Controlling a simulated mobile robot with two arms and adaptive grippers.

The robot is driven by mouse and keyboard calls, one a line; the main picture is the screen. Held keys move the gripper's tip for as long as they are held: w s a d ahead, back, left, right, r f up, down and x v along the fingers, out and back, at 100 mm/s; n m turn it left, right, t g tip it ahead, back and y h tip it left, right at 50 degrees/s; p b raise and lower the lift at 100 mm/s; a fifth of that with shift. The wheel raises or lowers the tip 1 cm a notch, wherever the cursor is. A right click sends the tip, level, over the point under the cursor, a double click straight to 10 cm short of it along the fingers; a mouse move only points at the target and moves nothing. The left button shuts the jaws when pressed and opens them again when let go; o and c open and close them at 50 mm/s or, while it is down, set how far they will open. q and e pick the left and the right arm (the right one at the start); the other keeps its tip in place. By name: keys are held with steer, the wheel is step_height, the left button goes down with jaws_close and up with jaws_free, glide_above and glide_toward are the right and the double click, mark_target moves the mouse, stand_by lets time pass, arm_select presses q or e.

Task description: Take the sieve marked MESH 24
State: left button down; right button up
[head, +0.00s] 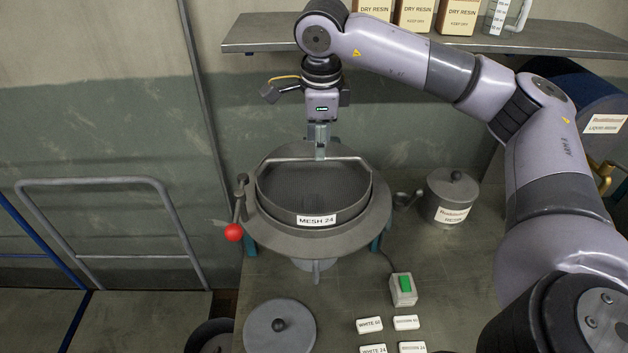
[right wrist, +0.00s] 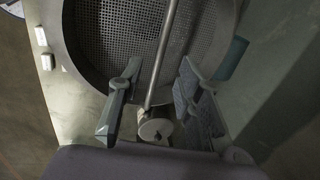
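The sieve marked MESH 24 (head: 318,205) is a round grey drum with a bar handle across its top. It sits in a grey ring-shaped stand (head: 375,230) on the bench. In the right wrist view its perforated mesh (right wrist: 115,30) and bar handle (right wrist: 164,50) show from above. My right gripper (head: 320,150) points down at the handle. In the right wrist view the right gripper (right wrist: 158,95) is open, with one finger on each side of the bar and gaps between. My left gripper is not in view.
A red-knobbed lever (head: 233,232) is at the stand's left. A lidded resin pot (head: 452,195) stands right, a green-button switch box (head: 403,289) and several white labelled blocks (head: 370,325) in front. A round lid (head: 279,328) lies front left. A shelf (head: 270,35) hangs behind.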

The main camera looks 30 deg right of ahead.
steer(key=f+p, duration=0.2)
steer(key=f, duration=0.2)
steer(key=shift+w+d+f+p, duration=0.2)
steer(key=shift+w+f+p, duration=0.15)
steer(key=shift+f+p, duration=0.05)
steer(key=shift+f, duration=0.35)
steer(key=shift+c, duration=0.2)
